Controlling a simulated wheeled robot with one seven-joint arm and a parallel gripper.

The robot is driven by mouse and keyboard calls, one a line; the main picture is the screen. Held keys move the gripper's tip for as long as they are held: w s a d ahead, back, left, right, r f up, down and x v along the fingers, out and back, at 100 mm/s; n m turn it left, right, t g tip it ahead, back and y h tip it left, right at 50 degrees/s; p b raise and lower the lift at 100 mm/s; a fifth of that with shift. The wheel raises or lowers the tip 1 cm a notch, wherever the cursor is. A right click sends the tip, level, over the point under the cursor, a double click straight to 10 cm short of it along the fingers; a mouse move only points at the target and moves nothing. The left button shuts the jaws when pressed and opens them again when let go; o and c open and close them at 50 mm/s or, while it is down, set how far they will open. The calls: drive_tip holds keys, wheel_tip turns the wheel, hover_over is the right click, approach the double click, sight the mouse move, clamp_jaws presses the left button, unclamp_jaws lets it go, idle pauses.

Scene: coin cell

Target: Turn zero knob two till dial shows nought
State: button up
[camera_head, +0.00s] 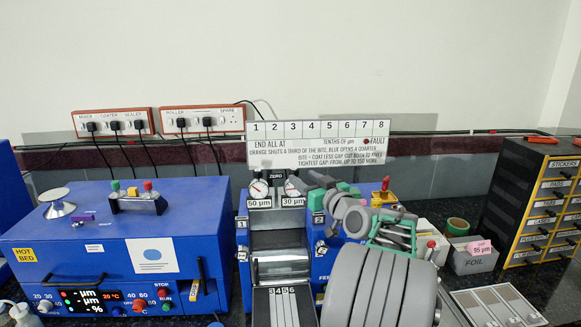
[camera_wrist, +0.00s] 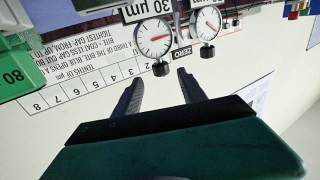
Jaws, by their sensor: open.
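Two round white dials stand side by side with a ZERO label (camera_wrist: 181,52) between their black knobs. In the upside-down wrist view, the left dial (camera_wrist: 151,35), by the 30 µm label (camera_wrist: 146,9), has a red needle pointing right; its numbers are too small to read. Its knob (camera_wrist: 162,69) appears between my fingertips; contact cannot be told. The other dial (camera_wrist: 205,22) and its knob (camera_wrist: 201,54) are to the right.
A white scale board (camera_head: 316,142) stands just behind the dials. The roller machine (camera_head: 279,245) is below them. A blue hot-bed machine (camera_head: 110,245) stands left, and a drawer cabinet (camera_head: 535,200) right. Plug cords (camera_head: 150,148) hang behind on the left.

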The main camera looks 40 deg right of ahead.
sight(296, 173)
drive_tip(key=w, duration=0.1)
drive_tip(key=w+p, duration=0.1)
drive_tip(key=w, duration=0.3)
drive_tip(key=shift+w+d+r+p, duration=0.1)
drive_tip(key=shift+d+p, duration=0.25)
drive_tip(key=shift+w+d, duration=0.1)
drive_tip(key=shift+w, duration=0.3)
drive_tip(key=shift+c, duration=0.6)
clamp_jaws()
